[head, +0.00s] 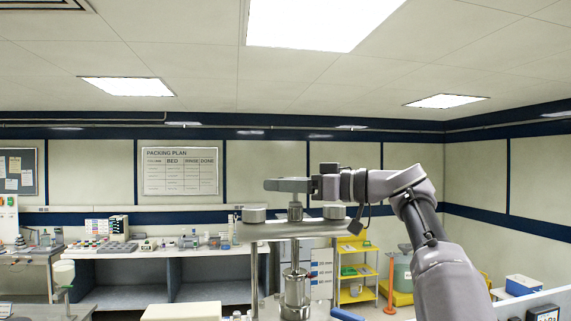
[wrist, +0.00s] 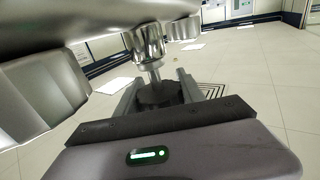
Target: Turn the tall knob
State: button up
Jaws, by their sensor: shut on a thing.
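The tall knob (head: 295,211) stands on a thin stem in the middle of a metal frame's top bar, between two shorter grey knobs (head: 254,215). My gripper (head: 290,186) reaches in level from the right and is shut at the top of the tall knob, partly hiding it. In the wrist view my gripper (wrist: 158,92) has its two fingers either side of a dark round part, with a shiny metal stem and collar (wrist: 148,45) beyond it. The exact contact is hard to make out there.
The metal frame (head: 295,230) carries a steel column (head: 295,288) below the bar. Benches with small items (head: 165,250) stand at the back left. A yellow shelf cart (head: 357,270) stands behind to the right.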

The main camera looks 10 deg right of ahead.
jog(key=g+p, duration=0.1)
jog(key=n+g+y+p, duration=0.1)
jog(key=p, duration=0.1)
jog(key=n+g+p, duration=0.1)
jog(key=p, duration=0.1)
jog(key=shift+s+a+r+y, duration=0.15)
jog(key=shift+s+r+y, duration=0.1)
jog(key=shift+r+y, duration=0.15)
jog(key=g+p, duration=0.1)
jog(key=n+p, duration=0.1)
jog(key=shift+s+f+n+g+y+p, duration=0.2)
jog(key=shift+n+g+y+p, duration=0.1)
jog(key=shift+g+p, duration=0.1)
jog(key=shift+f, duration=0.1)
jog(key=o, duration=1.4)
jog(key=shift+a, duration=0.1)
jog(key=shift+c, duration=0.2)
jog(key=p+v, duration=0.8)
jog(key=v, duration=0.9)
jog(key=shift+d+p, duration=0.3)
